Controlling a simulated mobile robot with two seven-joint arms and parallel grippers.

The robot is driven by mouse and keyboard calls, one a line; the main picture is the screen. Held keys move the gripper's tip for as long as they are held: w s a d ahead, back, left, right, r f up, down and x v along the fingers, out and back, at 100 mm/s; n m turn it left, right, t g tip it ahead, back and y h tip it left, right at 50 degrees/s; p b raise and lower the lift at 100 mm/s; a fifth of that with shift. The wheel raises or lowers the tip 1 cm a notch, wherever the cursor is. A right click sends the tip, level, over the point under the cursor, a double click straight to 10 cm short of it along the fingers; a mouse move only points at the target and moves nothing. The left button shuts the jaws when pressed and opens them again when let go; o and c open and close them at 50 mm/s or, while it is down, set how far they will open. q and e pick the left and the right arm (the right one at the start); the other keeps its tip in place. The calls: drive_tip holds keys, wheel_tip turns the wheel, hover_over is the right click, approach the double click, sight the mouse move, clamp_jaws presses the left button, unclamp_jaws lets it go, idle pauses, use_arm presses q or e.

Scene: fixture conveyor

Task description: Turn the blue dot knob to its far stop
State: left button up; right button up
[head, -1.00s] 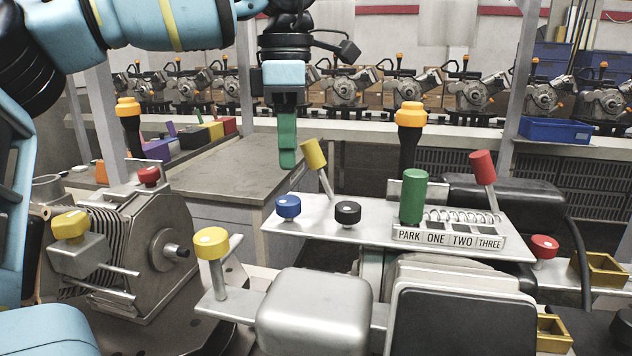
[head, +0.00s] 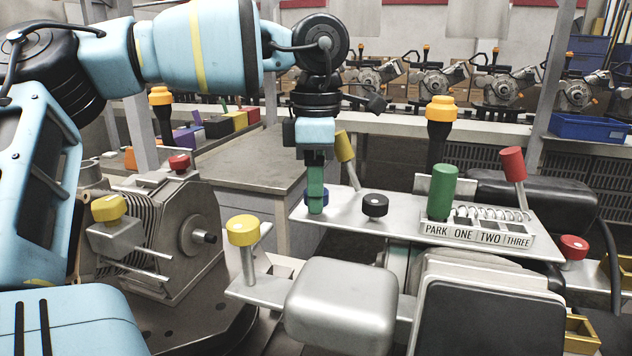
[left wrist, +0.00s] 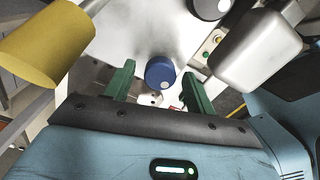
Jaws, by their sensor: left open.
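The blue knob (left wrist: 161,73) with a white dot sits on the pale metal plate (head: 418,232), near its left end. In the left wrist view it lies between the two green fingers of my left gripper (left wrist: 158,88), with a gap on both sides. The white dot is on the knob's lower side in that view. In the head view the left gripper (head: 316,192) hangs pointing down at the knob, and its green fingers hide most of the knob (head: 325,198). The gripper is open. My right gripper is not in view.
A black knob (head: 375,204) stands right of the blue one, and a leaning yellow lever (head: 345,148) rises close behind the gripper. A green handle (head: 441,193), a red lever (head: 513,165) and a yellow knob (head: 243,230) stand on the same machine.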

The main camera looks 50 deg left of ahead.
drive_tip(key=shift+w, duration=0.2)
use_arm(q)
drive_tip(key=c, duration=0.9)
drive_tip(key=shift+c, duration=0.3)
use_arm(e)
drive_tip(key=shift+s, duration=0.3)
